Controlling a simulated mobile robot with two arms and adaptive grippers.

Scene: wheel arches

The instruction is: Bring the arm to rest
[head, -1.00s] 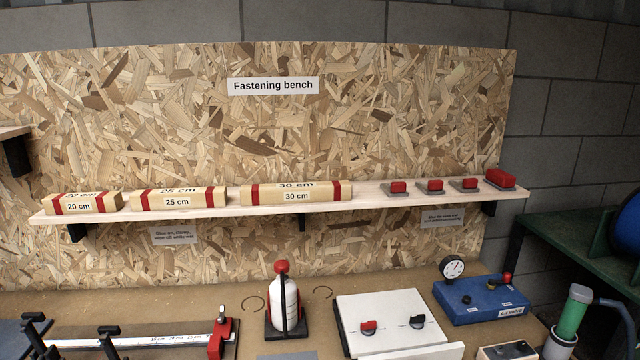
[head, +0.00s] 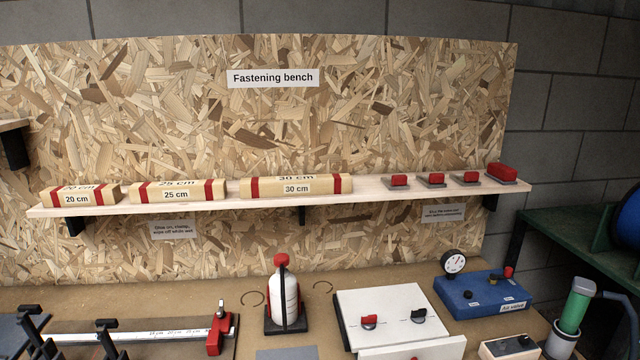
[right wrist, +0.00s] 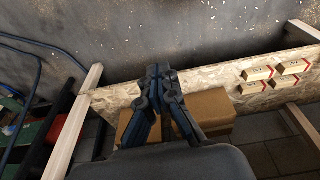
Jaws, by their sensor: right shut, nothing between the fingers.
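My right gripper (right wrist: 160,75) shows in the right wrist view, its dark fingers shut together with nothing between them. It points over a brown box-like thing (right wrist: 205,108) and a chipboard surface, and touches neither as far as I can see. Neither arm shows in the head view. My left gripper is in no view.
In the head view a shelf (head: 400,193) holds several wooden blocks and red-topped pieces. On the bench below stand a white bottle (head: 284,297), a white box (head: 388,312), a blue air valve unit (head: 482,296) and a clamp rail (head: 140,336). A green bench (head: 575,250) is at right.

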